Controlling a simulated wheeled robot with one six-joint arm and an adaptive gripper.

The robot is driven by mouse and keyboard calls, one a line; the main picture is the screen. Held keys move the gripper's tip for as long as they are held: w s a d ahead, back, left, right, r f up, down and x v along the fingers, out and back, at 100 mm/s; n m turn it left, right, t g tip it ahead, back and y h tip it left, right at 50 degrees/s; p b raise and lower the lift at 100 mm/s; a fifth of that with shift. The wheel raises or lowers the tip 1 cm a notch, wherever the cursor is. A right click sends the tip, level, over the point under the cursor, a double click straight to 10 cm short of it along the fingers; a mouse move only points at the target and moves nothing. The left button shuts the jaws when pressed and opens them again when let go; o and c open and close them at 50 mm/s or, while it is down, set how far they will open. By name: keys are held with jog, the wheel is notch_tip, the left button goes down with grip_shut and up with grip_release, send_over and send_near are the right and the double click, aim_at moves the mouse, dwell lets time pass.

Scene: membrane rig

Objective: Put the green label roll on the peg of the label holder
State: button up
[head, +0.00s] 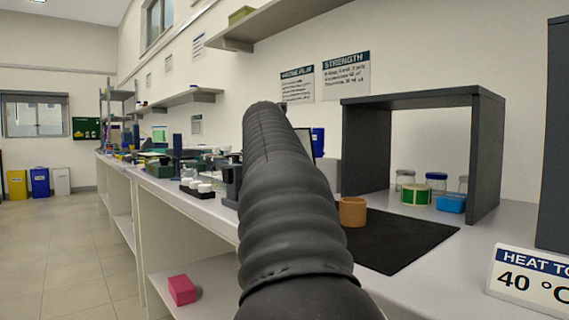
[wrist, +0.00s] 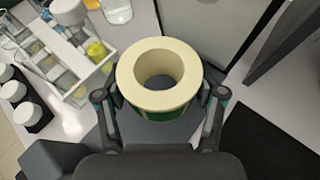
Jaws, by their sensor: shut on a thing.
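My gripper (wrist: 160,97) is shut on a green label roll (wrist: 165,115) in the wrist view. The roll has a wide cream top face with a round open hole, and its green side shows between the fingers. In the head view my dark ribbed arm hides the gripper and the held roll. I cannot make out the label holder or its peg for certain. A grey surface (wrist: 180,132) shows below the roll in the wrist view, but I cannot tell what it belongs to.
A dark mat (head: 405,238) lies on the bench, with an orange-brown ring (head: 353,211) at its edge. Under a dark grey frame (head: 488,150) stand another green-sided roll (head: 415,194), jars and a blue box (head: 451,204). A white divided tray (wrist: 75,60) is left of my gripper.

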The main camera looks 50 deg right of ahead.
jog(key=shift+f+b, duration=1.55)
jog(key=shift+f, duration=1.05)
jog(key=shift+f, duration=0.3)
jog(key=o, duration=1.1)
jog(key=shift+o, duration=0.2)
jog(key=v, duration=1.2)
